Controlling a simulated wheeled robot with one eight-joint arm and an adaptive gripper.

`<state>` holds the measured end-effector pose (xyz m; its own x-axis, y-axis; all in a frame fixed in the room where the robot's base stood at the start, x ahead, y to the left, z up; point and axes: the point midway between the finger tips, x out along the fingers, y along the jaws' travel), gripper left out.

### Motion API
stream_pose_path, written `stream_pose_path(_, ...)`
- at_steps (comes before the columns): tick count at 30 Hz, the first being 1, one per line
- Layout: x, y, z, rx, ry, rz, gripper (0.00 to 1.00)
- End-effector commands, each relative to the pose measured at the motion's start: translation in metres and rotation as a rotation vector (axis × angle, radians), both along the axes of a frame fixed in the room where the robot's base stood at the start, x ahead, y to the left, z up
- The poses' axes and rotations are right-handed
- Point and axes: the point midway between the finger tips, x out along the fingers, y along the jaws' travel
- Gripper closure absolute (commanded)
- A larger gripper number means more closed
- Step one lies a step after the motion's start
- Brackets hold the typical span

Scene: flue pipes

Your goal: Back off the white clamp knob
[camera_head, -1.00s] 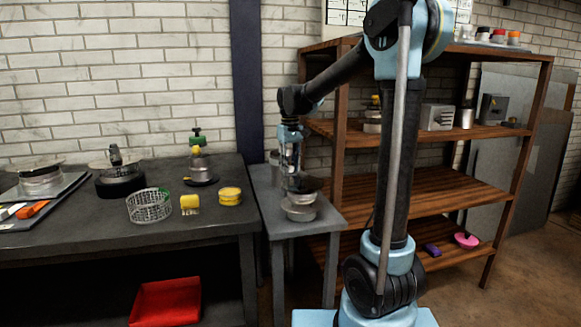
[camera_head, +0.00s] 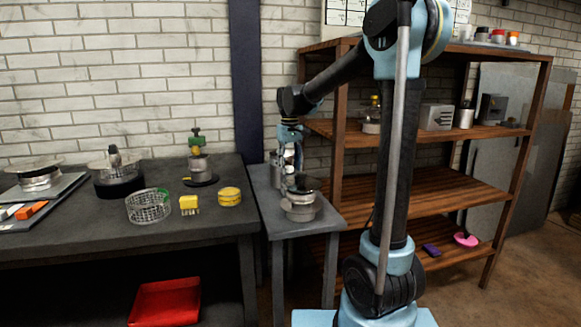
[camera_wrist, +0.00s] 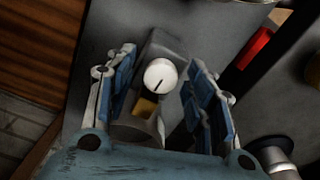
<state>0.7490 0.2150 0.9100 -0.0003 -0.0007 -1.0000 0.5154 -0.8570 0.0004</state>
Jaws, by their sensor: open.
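The white clamp knob (camera_wrist: 160,74) is round with a dark line across its face. In the wrist view it sits between the two fingers of my gripper (camera_wrist: 161,62), with a visible gap on each side. It is mounted on a grey block (camera_wrist: 165,46), with a yellow part (camera_wrist: 145,107) just below it. My gripper is open and holds nothing. In the head view my gripper (camera_head: 290,160) is over the small grey side table (camera_head: 330,218), behind a round metal piece (camera_head: 300,207). The knob cannot be made out there.
A dark workbench (camera_head: 200,226) on the left carries a wire basket (camera_head: 149,206), a yellow brush (camera_head: 189,205), a yellow tin (camera_head: 230,196) and a green-topped device (camera_head: 198,160). A wooden shelf (camera_head: 440,190) stands close on the right. A red bin (camera_head: 165,302) is below the bench.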

Motion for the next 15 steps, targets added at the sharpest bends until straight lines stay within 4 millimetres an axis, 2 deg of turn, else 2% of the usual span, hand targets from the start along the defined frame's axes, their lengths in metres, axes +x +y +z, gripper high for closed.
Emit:
stream_pose_path(5, 0.0, 0.0, 0.01, 0.0, 0.0, 0.0, 0.51)
stream_pose_path(15, 0.001, 0.0, 0.067, 0.001, 0.001, 0.0, 0.51)
